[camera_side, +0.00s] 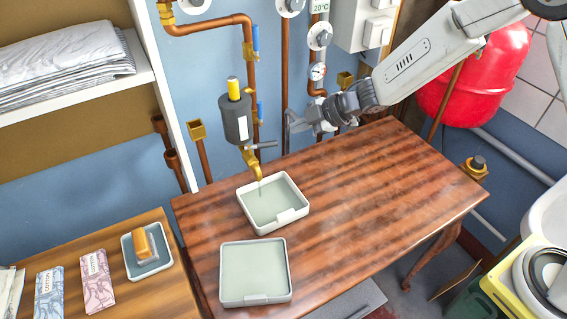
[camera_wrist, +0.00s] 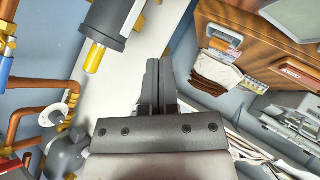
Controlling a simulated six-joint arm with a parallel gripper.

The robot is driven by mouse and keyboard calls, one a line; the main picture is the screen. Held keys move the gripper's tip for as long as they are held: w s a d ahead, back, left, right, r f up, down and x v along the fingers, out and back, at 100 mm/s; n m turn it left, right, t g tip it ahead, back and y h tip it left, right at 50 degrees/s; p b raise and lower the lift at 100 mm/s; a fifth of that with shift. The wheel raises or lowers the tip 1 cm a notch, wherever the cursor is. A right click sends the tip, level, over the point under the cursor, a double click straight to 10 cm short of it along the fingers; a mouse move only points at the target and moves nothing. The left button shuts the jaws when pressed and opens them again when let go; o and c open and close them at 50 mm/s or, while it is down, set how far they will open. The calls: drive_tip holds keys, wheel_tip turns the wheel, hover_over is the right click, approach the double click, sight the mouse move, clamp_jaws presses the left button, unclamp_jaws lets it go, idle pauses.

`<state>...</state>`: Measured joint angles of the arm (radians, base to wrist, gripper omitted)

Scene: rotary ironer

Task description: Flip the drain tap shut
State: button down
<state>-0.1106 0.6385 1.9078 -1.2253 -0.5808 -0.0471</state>
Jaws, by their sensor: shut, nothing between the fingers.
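The drain tap (camera_side: 250,158) is a brass spout under a dark grey cylinder with a yellow top, in the side view. Its grey lever (camera_side: 264,145) sticks out to the right, roughly level. The spout points down over a white tray (camera_side: 301,211). My gripper (camera_side: 291,122) is shut and empty, right of the cylinder and above the lever, apparently apart from both. In the wrist view the shut fingers (camera_wrist: 160,66) point away from the camera; the grey cylinder (camera_wrist: 122,14) is at upper left. I cannot make out the lever there.
A second white tray (camera_side: 286,292) stands on the wooden table (camera_side: 390,190) in front of the first. Copper pipes (camera_side: 285,75) and gauges (camera_side: 318,71) line the wall behind my gripper. The right part of the table is clear. A red tank (camera_side: 485,75) is at the right.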

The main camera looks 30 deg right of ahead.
sight(264, 144)
drive_tip(key=shift+w+a+f, duration=0.6)
drive_tip(key=shift+w+f, duration=0.45)
drive_tip(key=shift+f, duration=0.25)
drive_tip(key=shift+w+a+f, duration=0.65)
drive_tip(key=shift+w+f, duration=0.4)
drive_tip(key=shift+f, duration=0.2)
drive_tip(key=shift+w+a+f, duration=0.6)
drive_tip(key=shift+w+f, duration=0.45)
drive_tip(key=shift+f, duration=0.25)
drive_tip(key=shift+w+d+f, duration=0.1)
drive_tip(key=shift+w+f, duration=0.05)
drive_tip(key=shift+w, duration=0.05)
drive_tip(key=shift+w+d+f, duration=0.1)
drive_tip(key=shift+w+d, duration=0.1)
drive_tip(key=shift+w, duration=0.25)
drive_tip(key=shift+w+d+f, duration=0.1)
drive_tip(key=shift+w+d, duration=0.1)
drive_tip(key=shift+w, duration=0.2)
drive_tip(key=shift+s+a, duration=0.1)
drive_tip(key=shift+s, duration=0.1)
